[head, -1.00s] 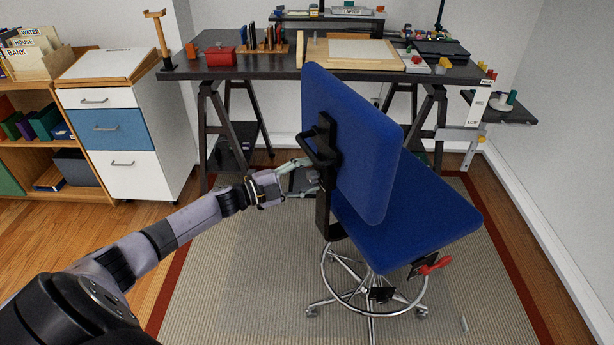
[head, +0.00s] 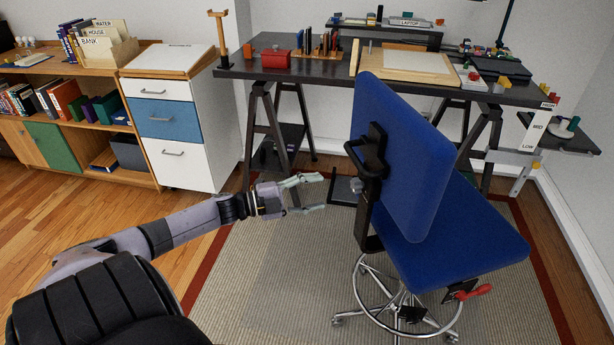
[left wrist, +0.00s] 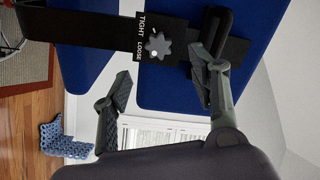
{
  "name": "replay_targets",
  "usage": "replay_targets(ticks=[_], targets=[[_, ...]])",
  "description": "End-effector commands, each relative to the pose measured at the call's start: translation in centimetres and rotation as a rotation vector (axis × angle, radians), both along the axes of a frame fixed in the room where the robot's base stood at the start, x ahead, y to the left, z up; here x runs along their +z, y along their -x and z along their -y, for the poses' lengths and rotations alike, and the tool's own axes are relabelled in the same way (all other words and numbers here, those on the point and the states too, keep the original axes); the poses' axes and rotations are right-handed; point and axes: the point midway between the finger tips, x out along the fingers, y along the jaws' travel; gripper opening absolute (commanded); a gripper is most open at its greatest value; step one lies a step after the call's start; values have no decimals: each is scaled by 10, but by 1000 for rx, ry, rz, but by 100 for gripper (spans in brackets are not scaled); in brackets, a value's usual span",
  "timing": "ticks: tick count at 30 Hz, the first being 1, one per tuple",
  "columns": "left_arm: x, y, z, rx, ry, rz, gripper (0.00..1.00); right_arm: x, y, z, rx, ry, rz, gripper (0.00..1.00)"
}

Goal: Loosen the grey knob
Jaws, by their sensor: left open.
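The grey knob (head: 356,186) sits on the black upright bracket (head: 369,215) behind the blue chair's backrest (head: 402,150). In the left wrist view the knob (left wrist: 158,46) is star-shaped with a pale dot, beside the labels TIGHT and LOOSE; the dot sits on its lower left side, toward LOOSE. My left gripper (head: 322,192) is open and empty, left of the knob with a gap between them. In the left wrist view its two fingers (left wrist: 160,68) are spread apart, with the knob showing between and beyond them. My right gripper is not in view.
A black handle loop (head: 366,160) juts from the bracket above the knob. A red-handled lever (head: 473,291) is under the seat. The black desk (head: 320,72) stands behind the chair, and a drawer cabinet (head: 180,130) at the left. The rug (head: 260,275) left of the chair is clear.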

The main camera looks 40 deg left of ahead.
Motion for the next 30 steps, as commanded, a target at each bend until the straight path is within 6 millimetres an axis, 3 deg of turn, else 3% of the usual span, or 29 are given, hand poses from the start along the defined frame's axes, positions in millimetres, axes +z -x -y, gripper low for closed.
replay_targets(ticks=[6, 25, 28, 30], targets=[[0, 13, -8, 0, 0, -1, 54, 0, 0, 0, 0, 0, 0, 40], [-1, 14, -9, 5, 2, -3, 54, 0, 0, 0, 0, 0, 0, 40], [-20, 15, -16, 50, 25, -36, 54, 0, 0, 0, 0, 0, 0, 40], [-49, 18, -26, 122, 61, -89, 54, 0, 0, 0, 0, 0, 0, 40]])
